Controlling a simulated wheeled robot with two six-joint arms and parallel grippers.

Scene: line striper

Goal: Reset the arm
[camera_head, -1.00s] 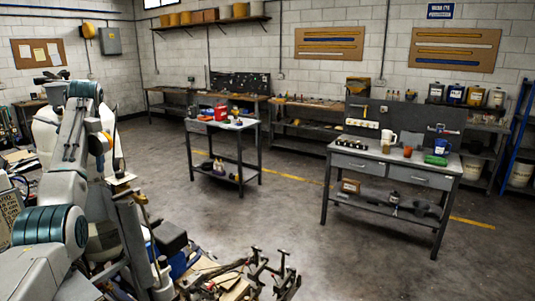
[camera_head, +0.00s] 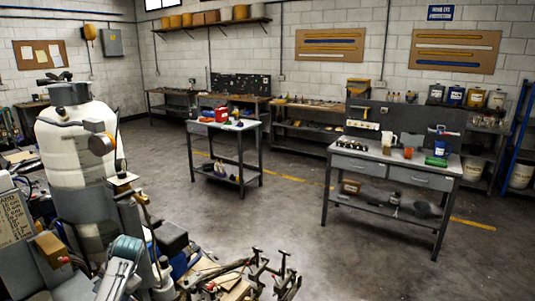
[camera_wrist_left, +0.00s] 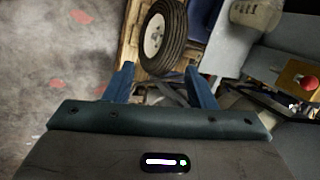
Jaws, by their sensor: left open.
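My left arm shows low at the left of the head view as a teal and grey link. Its gripper is not clear there. In the left wrist view my left gripper (camera_wrist_left: 157,82) is open, its two dark blue fingers apart with nothing between them. A black tyre with a pale hub (camera_wrist_left: 155,35) lies just beyond the fingers. The line striper (camera_head: 75,160), with a large white tank, stands at the left of the head view, behind my arm. My right gripper is not in view.
A small grey cart (camera_head: 222,126) stands mid-room. A grey workbench (camera_head: 395,164) with cups and a green item stands at the right. Metal parts and cardboard (camera_head: 250,280) clutter the lower middle. The concrete floor (camera_head: 290,220) between is clear.

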